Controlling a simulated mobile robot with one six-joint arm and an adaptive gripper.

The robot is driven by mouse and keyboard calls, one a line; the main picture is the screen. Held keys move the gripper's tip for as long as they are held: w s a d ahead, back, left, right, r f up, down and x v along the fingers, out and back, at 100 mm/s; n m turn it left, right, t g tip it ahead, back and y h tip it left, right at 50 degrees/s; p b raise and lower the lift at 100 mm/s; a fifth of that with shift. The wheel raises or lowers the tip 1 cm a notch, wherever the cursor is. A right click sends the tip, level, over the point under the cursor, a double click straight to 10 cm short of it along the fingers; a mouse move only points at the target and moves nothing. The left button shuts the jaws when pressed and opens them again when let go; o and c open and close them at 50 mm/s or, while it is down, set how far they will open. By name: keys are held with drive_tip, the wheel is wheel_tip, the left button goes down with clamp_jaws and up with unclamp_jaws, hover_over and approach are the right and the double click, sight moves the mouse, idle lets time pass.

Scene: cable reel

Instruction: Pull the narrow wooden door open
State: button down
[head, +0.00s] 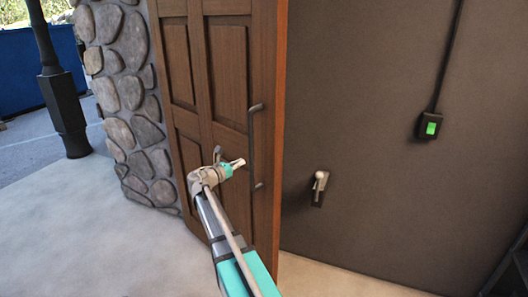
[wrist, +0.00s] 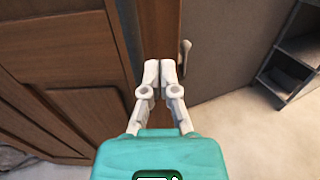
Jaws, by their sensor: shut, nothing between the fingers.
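The narrow wooden door (head: 228,80) is brown and panelled, with its long side edge showing on the right in the head view. It seems to stand out at an angle from the dark wall. A dark vertical bar handle (head: 251,140) is fixed near that edge. My gripper (head: 240,162) is shut and empty, just left of the handle in the head view; I cannot tell whether it touches handle or door. In the wrist view the closed fingertips (wrist: 164,68) overlap the door's edge strip, with the panelled door (wrist: 65,65) to the left. The handle is not clear there.
A lever (head: 319,188) and a green-lit switch (head: 429,126) are on the dark wall (head: 370,80) to the right. A stone pillar (head: 122,95) stands left of the door. Shelving (wrist: 298,55) stands at right in the wrist view. Pale floor (head: 60,230) is clear at front left.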

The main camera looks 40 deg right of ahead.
sight(269, 148)
drive_tip(key=shift+d, duration=0.1)
drive_tip(key=d, duration=0.4)
drive_tip(key=w+d, duration=0.1)
drive_tip(key=d, duration=0.4)
drive_tip(key=w+d, duration=0.1)
drive_tip(key=d, duration=0.3)
drive_tip(key=shift+w+d, duration=0.2)
drive_tip(key=shift+d, duration=0.1)
